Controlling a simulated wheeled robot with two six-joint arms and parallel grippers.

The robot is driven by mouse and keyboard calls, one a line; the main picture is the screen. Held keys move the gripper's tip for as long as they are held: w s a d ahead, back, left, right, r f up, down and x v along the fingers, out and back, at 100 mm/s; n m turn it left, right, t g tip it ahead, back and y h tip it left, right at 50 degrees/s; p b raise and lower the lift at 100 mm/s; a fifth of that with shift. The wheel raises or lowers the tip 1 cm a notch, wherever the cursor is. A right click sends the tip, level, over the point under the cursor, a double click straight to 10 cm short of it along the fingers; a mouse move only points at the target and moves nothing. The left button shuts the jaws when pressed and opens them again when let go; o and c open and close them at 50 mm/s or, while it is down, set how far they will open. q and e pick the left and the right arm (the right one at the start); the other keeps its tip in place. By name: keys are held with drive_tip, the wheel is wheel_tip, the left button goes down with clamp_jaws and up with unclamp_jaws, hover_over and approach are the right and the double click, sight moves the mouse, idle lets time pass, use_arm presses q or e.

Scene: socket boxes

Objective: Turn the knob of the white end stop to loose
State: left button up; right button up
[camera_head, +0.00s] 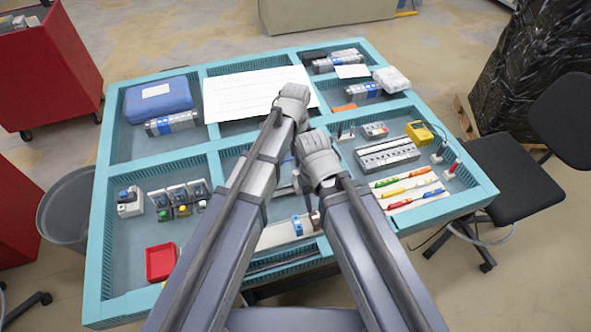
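A pale rail-like strip (280,236) lies in the middle front compartment, between my two arms. A small blue part (297,225) sits on it, with a small dark brownish piece (315,219) just to its right. I cannot single out the white end stop or its knob; my arms cover much of this area. What shows of my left gripper (296,181) is a small dark part above the strip, between the arms; its fingers are too small and covered to read. My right gripper is hidden behind my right arm.
A teal-framed table holds divided compartments. A blue case (158,98), white sheet (250,95), red tray (161,262), several switch boxes (181,196), a grey terminal block (387,154), yellow device (419,132) and coloured screwdrivers (405,184) surround the arms. A black chair (513,177) stands right.

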sight(296, 172)
use_arm(q)
drive_tip(key=shift+f+b, duration=3.7)
drive_tip(key=shift+f, duration=0.15)
use_arm(e)
drive_tip(key=shift+f, duration=3.85)
use_arm(q)
drive_tip(key=shift+r, duration=0.1)
drive_tip(key=shift+c, duration=0.2)
clamp_jaws()
